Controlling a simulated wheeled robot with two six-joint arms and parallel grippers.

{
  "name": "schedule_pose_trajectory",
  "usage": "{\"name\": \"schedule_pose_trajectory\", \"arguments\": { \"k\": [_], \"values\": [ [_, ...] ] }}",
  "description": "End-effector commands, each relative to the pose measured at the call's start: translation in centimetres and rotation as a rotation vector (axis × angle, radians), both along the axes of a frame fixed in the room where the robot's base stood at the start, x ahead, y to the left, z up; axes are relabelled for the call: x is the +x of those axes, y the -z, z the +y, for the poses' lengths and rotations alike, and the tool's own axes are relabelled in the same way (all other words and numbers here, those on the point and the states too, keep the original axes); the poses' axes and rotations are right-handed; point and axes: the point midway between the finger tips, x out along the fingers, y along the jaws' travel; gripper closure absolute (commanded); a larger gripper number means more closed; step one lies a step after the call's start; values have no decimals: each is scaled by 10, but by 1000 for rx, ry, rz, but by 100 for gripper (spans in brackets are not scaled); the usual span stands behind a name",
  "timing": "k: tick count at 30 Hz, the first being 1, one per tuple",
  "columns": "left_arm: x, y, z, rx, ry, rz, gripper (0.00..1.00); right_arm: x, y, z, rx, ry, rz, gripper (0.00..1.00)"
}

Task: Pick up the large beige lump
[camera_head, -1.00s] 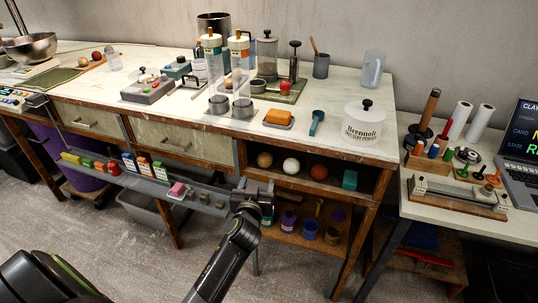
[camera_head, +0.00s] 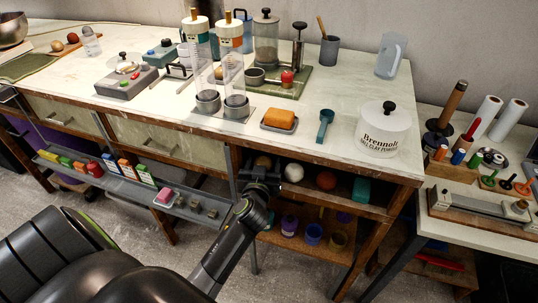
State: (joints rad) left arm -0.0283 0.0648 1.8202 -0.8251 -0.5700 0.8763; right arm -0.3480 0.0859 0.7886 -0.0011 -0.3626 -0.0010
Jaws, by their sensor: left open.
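A round beige lump (camera_head: 262,162) sits at the left end of the open shelf under the worktop. Its lower part is hidden behind my left gripper (camera_head: 261,178). The gripper is open and empty, in front of the shelf opening; I cannot tell how far it is from the lump. A white ball (camera_head: 293,172) and a terracotta ball (camera_head: 326,180) sit to the right of the lump on the same shelf. My right gripper is not in view.
A teal block (camera_head: 361,189) is at the shelf's right end. Purple and other small pots (camera_head: 313,234) stand on the lower shelf. A grey rail (camera_head: 125,185) with small boxes runs along the front left. The worktop (camera_head: 300,148) overhangs the shelf.

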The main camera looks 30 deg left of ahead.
Motion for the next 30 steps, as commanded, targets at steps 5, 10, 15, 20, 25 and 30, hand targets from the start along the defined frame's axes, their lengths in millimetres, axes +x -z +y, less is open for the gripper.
{"name": "schedule_pose_trajectory", "arguments": {
  "k": [5,10,15,20,25,30],
  "values": [
    [-2,3,1,0,-3,6,38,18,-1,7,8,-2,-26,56],
    [-1,3,1,0,-3,6,54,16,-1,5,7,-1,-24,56],
    [-1,3,1,-1,-3,5,75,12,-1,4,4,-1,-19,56],
    [-1,3,1,-1,-2,5,75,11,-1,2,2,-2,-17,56],
    [0,0,0,-1,-1,5,75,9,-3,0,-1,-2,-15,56],
    [4,-11,-1,0,4,3,75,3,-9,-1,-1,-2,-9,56]
  ]
}}
